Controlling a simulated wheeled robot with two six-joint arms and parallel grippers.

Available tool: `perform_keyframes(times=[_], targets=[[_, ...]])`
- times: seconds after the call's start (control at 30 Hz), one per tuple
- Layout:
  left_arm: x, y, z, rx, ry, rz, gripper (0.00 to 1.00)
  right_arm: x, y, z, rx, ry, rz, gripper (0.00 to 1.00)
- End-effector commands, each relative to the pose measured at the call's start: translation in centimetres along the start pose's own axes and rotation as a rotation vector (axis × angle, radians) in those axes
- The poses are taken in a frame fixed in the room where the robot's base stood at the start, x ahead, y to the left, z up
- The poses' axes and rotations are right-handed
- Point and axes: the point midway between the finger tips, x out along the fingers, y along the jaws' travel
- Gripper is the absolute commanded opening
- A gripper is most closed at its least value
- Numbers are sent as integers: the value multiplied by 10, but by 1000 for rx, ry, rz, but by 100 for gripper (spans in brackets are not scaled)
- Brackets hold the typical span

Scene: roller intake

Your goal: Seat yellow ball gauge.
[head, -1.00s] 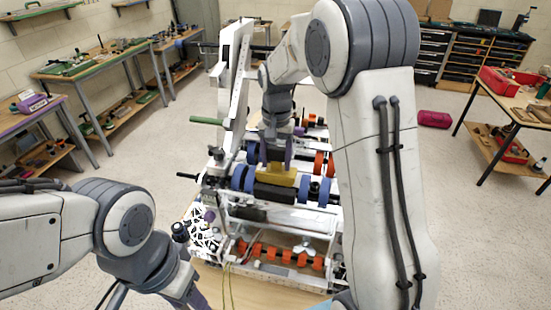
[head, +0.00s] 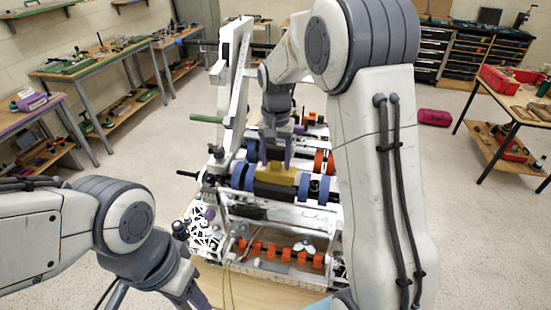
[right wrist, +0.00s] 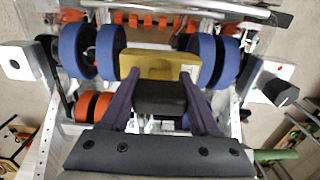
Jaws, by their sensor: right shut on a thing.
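The yellow ball gauge (head: 276,177), a yellow block, is at the middle of the intake, between blue wheels and over a dark bar. My right gripper (head: 275,156) comes down on it from above and is shut on it. In the right wrist view, the gauge (right wrist: 160,66) lies level across the fingertips of the gripper (right wrist: 159,82), with a black block (right wrist: 160,98) between the purple fingers. Its underside is hidden, so I cannot tell if it touches the bar. My left gripper (head: 196,297) is at the bottom edge, partly cut off, away from the gauge.
The roller intake (head: 285,212) has blue wheels (head: 238,176) on both sides of the gauge and a row of orange rollers (head: 280,254) in front. A tall white upright with a green handle (head: 207,118) stands at its left.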

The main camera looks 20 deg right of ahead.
Motion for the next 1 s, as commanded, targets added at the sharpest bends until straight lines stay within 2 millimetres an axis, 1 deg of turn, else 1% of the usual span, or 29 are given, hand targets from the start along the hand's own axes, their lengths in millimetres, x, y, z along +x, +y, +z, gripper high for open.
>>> perform_keyframes(times=[0.2, 0.47, 0.8, 1.0], targets=[[-4, 0, 0, 0, 0, 0, 50, -1, 0, 0, 0, 0, 0, 1], [-3, 0, 0, 0, 0, 0, 50, 0, 0, 0, 0, 0, 0, 1], [5, 0, 0, 0, 0, 0, 50, 14, 0, 0, 0, 0, 0, 1], [5, 0, 0, 0, 0, 0, 50, 14, 0, 0, 0, 1, -1, 1]])
